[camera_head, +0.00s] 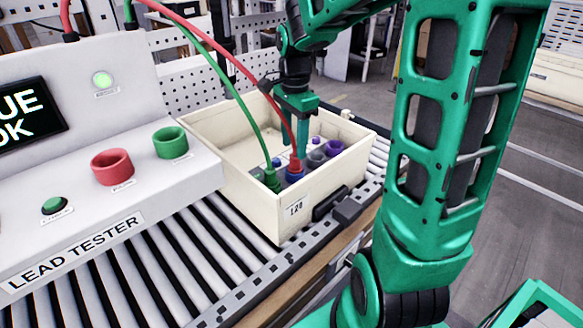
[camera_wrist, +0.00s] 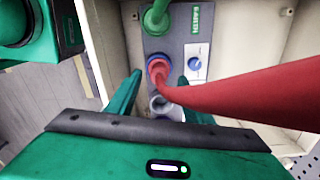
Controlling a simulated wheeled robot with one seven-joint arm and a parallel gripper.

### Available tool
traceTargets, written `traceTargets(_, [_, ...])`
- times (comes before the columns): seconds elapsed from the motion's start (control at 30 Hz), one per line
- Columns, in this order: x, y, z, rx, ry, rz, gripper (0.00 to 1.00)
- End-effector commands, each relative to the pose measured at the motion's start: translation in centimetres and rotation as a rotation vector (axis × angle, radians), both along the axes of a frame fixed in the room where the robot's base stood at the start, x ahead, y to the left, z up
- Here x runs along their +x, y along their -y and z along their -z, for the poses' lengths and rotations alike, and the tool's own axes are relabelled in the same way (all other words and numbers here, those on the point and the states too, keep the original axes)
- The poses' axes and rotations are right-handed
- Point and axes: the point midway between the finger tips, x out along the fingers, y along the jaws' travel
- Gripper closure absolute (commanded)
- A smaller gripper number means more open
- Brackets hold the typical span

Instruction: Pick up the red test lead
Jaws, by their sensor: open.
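The red test lead (camera_head: 295,165) has its plug end at a blue-ringed socket inside the cream bin (camera_head: 225,158). Its cable arcs up toward the top left. In the wrist view the red lead (camera_wrist: 235,95) crosses to the right, its plug end between my fingers. My gripper (camera_head: 297,150) points down into the bin, its fingers open on either side of the red plug. It also shows in the wrist view (camera_wrist: 160,84). Whether the fingers touch the plug cannot be told. A green test lead (camera_head: 271,178) stands at the socket beside it, left of the red one.
The bin sits on a roller conveyor (camera_head: 180,255). The lead tester (camera_head: 95,175) stands left, with a red cup (camera_head: 112,167) and a green cup (camera_head: 170,142). Grey and purple sockets (camera_head: 333,147) lie right of the red plug. The bin walls are close around my gripper.

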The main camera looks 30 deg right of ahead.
Motion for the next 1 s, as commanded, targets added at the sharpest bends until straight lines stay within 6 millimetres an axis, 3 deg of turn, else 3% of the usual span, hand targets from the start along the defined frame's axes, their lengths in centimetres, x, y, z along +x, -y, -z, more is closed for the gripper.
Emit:
traceTargets(0.5, [-0.1, 0.4, 5.3, 0.000, -0.001, 0.000, 0.54])
traceTargets(0.77, [-0.1, 0.4, 5.5, -0.001, 0.001, 0.000, 0.54])
traceTargets(0.97, [-0.1, 0.4, 5.5, -0.001, 0.001, 0.000, 0.97])
traceTargets(1.0, [-0.1, 0.4, 5.5, -0.001, 0.001, 0.000, 0.99])
